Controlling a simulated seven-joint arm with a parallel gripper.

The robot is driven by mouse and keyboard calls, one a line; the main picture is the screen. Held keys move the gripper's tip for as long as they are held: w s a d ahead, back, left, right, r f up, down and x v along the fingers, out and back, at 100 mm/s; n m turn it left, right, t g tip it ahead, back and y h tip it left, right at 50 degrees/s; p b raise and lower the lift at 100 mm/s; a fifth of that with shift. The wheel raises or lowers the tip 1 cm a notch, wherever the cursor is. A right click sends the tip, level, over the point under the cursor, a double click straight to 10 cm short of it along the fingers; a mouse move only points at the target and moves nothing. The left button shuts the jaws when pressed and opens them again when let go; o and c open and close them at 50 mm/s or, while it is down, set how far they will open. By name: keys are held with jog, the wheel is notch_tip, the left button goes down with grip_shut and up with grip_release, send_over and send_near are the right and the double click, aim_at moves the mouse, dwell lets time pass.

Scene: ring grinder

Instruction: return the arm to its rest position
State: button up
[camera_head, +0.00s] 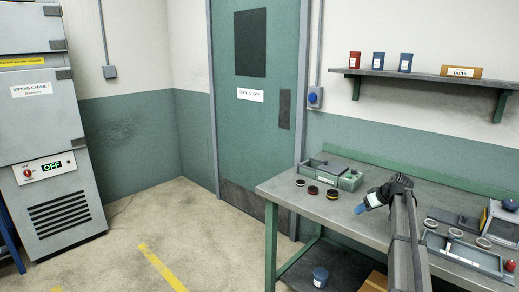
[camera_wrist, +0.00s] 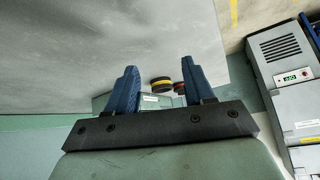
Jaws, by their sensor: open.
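My gripper (camera_head: 361,208) is above the bench in the head view, its blue fingertips pointing left and down. In the wrist view its two blue fingers (camera_wrist: 159,66) stand wide apart with nothing held between them. My arm runs from the lower right of the head view up to the gripper and hides part of the bench.
The metal bench (camera_head: 290,200) carries several dark rings (camera_head: 332,194), a green tray (camera_head: 348,183) at the back left, and a grey tray (camera_head: 470,259) with rings at right. A shelf (camera_head: 430,79) hangs above. Open floor (camera_head: 150,225) lies left of the bench.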

jog(key=w+a+f+n+t+y, duration=0.1)
jog(key=w+a+f+n+y, duration=0.15)
jog(key=a, duration=0.85)
jog(key=w+a+f+n+t+y, duration=0.1)
jog(key=w+a+n, duration=0.15)
jog(key=a, duration=0.85)
jog(key=s+a+f+g, duration=0.1)
jog(key=s+a+f, duration=0.5)
jog(key=f, duration=0.4)
jog(key=s+a+f+m+g+h, duration=0.15)
jog(key=s+f+g, duration=0.25)
jog(key=s+f, duration=0.95)
jog(key=s+a+f+m+g+h, duration=0.1)
jog(key=s+a+f+m+g, duration=0.15)
jog(key=s+f, duration=1.15)
jog(key=s+d+f+m+g+h, duration=0.1)
jog(key=s+f+g, duration=0.1)
jog(key=s, duration=0.9)
jog(key=s+d+f+m+g+h, duration=0.1)
jog(key=s+f, duration=0.4)
jog(key=s, duration=0.6)
jog(key=s+d+f+m+g+h, duration=0.1)
jog(key=s+f+m+g+h, duration=0.1)
jog(key=s, duration=1)
notch_tip(320, 180, down, 2)
jog(key=m+g, duration=0.1)
jog(key=g, duration=0.2)
jog(key=shift+d, duration=0.15)
